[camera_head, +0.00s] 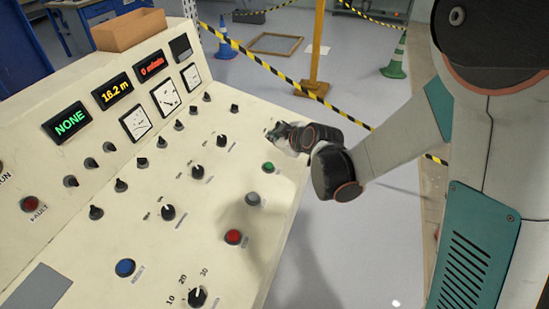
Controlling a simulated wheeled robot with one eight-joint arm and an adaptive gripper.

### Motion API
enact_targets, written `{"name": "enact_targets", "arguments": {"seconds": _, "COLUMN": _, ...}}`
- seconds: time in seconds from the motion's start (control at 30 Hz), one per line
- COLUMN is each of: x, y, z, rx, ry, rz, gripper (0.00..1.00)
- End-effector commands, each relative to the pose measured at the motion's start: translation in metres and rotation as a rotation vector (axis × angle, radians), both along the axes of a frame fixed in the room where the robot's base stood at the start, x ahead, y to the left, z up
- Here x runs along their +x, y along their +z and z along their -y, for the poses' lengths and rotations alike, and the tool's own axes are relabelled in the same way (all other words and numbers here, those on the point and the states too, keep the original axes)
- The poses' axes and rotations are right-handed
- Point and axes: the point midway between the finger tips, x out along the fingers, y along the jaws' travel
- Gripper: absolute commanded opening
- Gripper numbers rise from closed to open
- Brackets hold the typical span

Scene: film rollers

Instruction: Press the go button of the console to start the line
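The console (90,230) has a cream sloping panel that fills the left half of the head view. A small green button (268,167) sits near the panel's right edge; its label is too small to read. Below it are a grey button (253,199) and a red button (233,237). A blue button (125,267) is lower left. My gripper (278,131) is over the panel's upper right edge, above the green button in the picture and apart from it. The fingers are small and dark, and I cannot tell whether they are open.
Several black knobs (168,212) stand up from the panel. Displays read "NONE" (70,121), "16.2 m" (112,91) and a red line. An open brown box (128,30) is on top. Striped barrier tape (265,67), a yellow post (318,45) and cones (396,60) are behind.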

Motion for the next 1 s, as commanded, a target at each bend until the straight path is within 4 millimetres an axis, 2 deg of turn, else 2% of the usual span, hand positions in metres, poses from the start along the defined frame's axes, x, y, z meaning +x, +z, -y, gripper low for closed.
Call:
{"name": "enact_targets", "arguments": {"seconds": 0.57, "x": 0.002, "y": -0.006, "z": -0.003, "rx": -0.003, "ry": 0.006, "rz": 0.006, "gripper": 0.00}}
{"name": "enact_targets", "arguments": {"seconds": 0.77, "x": 0.003, "y": -0.021, "z": -0.005, "rx": -0.004, "ry": 0.007, "rz": 0.006, "gripper": 0.00}}
{"name": "enact_targets", "arguments": {"seconds": 1.0, "x": 0.005, "y": -0.051, "z": -0.012, "rx": -0.003, "ry": 0.006, "rz": 0.006, "gripper": 0.00}}
